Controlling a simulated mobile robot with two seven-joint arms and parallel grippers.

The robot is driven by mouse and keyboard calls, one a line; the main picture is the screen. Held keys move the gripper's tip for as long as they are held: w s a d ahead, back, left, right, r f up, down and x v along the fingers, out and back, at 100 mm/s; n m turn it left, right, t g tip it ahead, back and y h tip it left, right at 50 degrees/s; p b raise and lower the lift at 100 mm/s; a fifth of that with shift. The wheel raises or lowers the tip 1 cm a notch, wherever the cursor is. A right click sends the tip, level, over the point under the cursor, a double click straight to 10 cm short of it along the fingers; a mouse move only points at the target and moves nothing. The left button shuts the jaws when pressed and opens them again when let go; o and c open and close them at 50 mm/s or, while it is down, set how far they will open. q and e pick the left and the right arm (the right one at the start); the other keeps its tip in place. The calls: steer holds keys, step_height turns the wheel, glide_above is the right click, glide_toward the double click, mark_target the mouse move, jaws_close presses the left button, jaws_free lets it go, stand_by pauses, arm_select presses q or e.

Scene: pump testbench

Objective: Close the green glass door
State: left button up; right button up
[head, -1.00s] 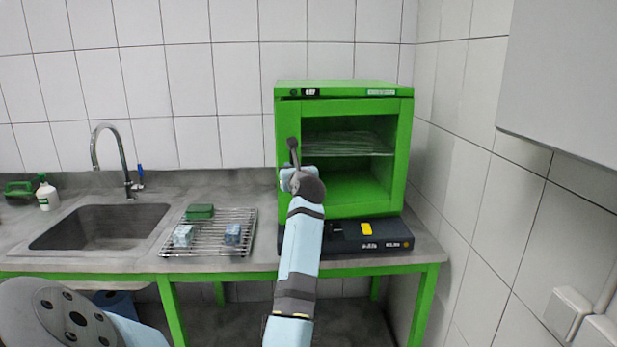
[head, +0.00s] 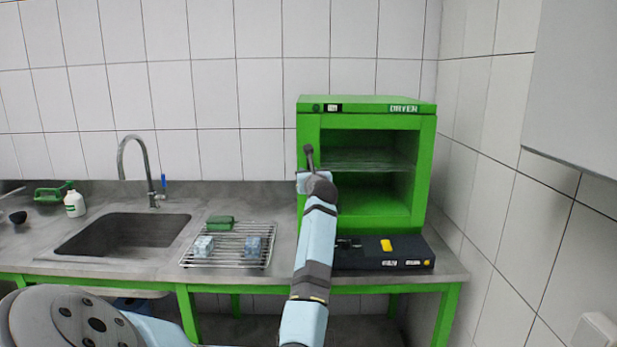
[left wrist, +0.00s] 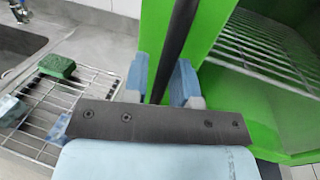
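The green dryer cabinet (head: 368,103) stands on the bench at the right. Its green-framed glass door (head: 424,175) faces me and lies close to the cabinet front; I cannot tell whether it is fully shut. A wire shelf shows through it. My left gripper (head: 309,180) is at the dark bar handle on the door's left side. In the left wrist view the handle (left wrist: 176,45) runs between the two pale blue fingers of my left gripper (left wrist: 160,85). Whether they clamp it is unclear. My right gripper is out of view.
A black device (head: 385,262) with a yellow part lies under the cabinet. A wire rack (head: 222,262) with small blocks and a green item is to its left, then a sink (head: 125,235) with a tap. A tiled wall (head: 490,170) closes off the right side.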

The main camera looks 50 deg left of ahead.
arm_select(q)
steer(key=shift+o, duration=0.6)
steer(key=shift+w+a+f, duration=0.1)
steer(key=shift+f, duration=0.15)
steer(key=v, duration=1.4)
